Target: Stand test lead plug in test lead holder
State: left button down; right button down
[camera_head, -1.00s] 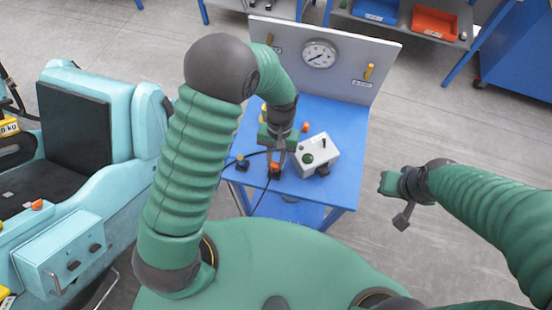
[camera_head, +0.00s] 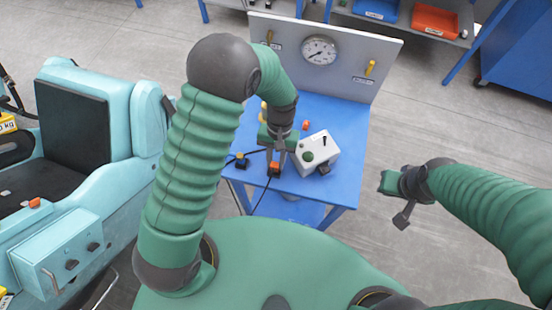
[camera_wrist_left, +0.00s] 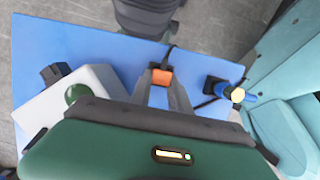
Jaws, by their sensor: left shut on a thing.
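My left gripper (camera_head: 277,158) is low over the blue table, its fingers shut on an orange plug (camera_head: 274,168) with a black cable. In the left wrist view, the orange plug (camera_wrist_left: 161,77) sits between the fingertips, with the cable leading away from its far side. I take this as the test lead plug.
A white box with a green knob (camera_head: 322,150) stands right beside my left gripper. The blue table (camera_head: 340,125) has a grey panel (camera_head: 345,45) with a gauge (camera_head: 319,51) behind it. A small orange piece (camera_head: 305,125) lies behind the box. A turquoise coaster seat (camera_head: 85,120) is at left.

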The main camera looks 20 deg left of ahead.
pick_arm(q)
jog(key=shift+f, duration=0.1)
jog(key=c, duration=1.1)
grip_release()
jog(key=shift+c, duration=0.2)
jog(key=b+v, duration=0.1)
jog(key=v, duration=1.5)
jog(key=shift+r+b, duration=0.35)
jog(key=shift+w, duration=0.1)
jog(key=s+a+f+t+b, duration=0.1)
jog(key=s+a+f+t, duration=0.4)
jog(key=s+a, duration=0.3)
jog(key=shift+s+f+t, duration=0.25)
jog(key=shift+s+t, duration=0.25)
jog(key=shift+s, duration=0.35)
